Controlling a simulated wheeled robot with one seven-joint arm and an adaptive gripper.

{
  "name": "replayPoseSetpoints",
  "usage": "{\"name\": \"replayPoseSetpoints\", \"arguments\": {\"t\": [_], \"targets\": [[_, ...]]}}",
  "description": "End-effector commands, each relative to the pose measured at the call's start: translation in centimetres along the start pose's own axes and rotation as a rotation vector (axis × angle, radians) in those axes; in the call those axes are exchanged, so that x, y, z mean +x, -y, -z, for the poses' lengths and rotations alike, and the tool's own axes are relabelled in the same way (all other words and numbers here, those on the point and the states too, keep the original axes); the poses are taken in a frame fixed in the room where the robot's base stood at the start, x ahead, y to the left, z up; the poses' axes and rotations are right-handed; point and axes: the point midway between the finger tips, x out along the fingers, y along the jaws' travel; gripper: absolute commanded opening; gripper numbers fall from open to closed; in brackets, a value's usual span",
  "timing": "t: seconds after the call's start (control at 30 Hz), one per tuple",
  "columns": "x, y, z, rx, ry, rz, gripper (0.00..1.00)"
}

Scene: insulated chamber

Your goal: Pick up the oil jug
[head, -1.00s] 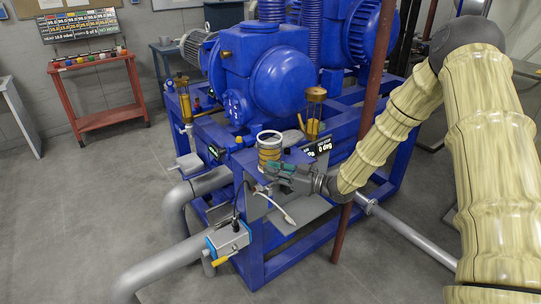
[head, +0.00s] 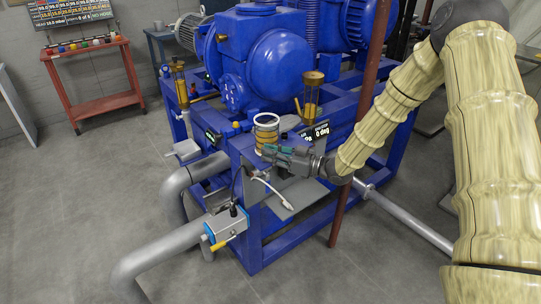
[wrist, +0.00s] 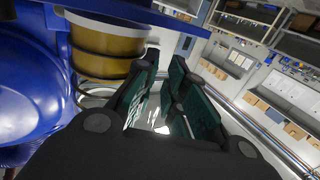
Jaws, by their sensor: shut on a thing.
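The oil jug (head: 266,133) appears to be the amber, dark-banded container with a pale rim, upright at the near corner of the blue frame. It also shows large and close in the wrist view (wrist: 106,45), left of the jaws, with dark rings around it. My gripper (head: 270,153) reaches in from the right, just below and in front of the jug. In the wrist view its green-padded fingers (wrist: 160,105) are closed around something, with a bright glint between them. The grip point itself, probably on the jug's handle, is mostly hidden.
A pale curved piece (head: 272,190) hangs below my gripper. A blue machine (head: 275,65) stands behind the jug, with a brass-and-glass fitting (head: 312,95) nearby. A brown upright pole (head: 362,125) stands close to my arm. Grey pipes (head: 165,255) run low at left; open floor lies farther left.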

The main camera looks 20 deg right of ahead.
Motion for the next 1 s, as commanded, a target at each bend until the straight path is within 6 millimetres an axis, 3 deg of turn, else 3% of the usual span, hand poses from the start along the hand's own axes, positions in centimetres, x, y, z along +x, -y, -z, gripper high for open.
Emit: {"name": "replayPoseSetpoints", "arguments": {"t": [0.37, 1.0], "targets": [[0.0, 0.0, 2.7, -0.002, -0.002, 0.000, 0.00], [-3.6, 5.8, 3.3, 0.001, -0.001, -0.001, 0.00]]}}
